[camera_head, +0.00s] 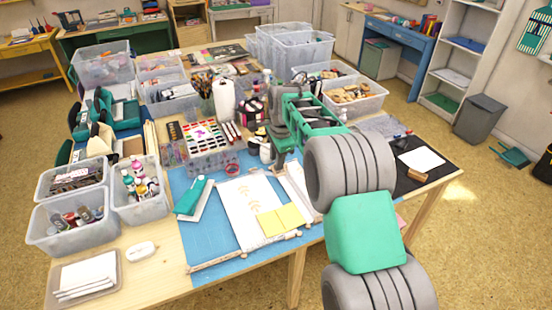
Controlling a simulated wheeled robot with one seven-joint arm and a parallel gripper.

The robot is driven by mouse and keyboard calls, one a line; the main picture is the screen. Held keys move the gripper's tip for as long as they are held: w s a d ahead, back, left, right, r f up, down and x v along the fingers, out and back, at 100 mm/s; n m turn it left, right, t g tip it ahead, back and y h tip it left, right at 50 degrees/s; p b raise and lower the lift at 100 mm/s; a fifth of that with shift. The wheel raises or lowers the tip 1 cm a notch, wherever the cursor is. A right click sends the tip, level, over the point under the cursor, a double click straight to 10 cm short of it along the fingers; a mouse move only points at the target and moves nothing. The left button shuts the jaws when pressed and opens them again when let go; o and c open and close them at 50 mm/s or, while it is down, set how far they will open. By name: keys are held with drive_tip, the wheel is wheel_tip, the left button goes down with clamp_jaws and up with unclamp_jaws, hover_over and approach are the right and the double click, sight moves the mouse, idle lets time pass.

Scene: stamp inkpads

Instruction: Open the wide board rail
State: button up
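A white board or sheet (240,205) with a tan leaf print lies on a blue mat (208,248) at the front of the table. A thin pale rail (225,261) runs along its front edge; another pale strip (293,190) lies at its right, partly hidden by my arm. I cannot tell which is the wide board rail or whether it is open. My gripper (280,156) points down above the table behind the board, apart from the front rail. Its fingers are small and partly hidden, so their opening is unclear.
Yellow notes (283,218) lie on the board's right part, and a teal item (193,196) lies at its left. A paint palette (205,135), a white bottle (224,100) and brushes stand behind. Clear bins (87,235) crowd the left. A black mat (425,172) lies right.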

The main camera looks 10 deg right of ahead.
wheel_tip(320, 180, up, 8)
drive_tip(key=s+b, duration=0.1)
drive_tip(key=shift+s+d+f+b, duration=0.15)
drive_tip(key=shift+s+b, duration=0.1)
drive_tip(key=shift+b, duration=0.1)
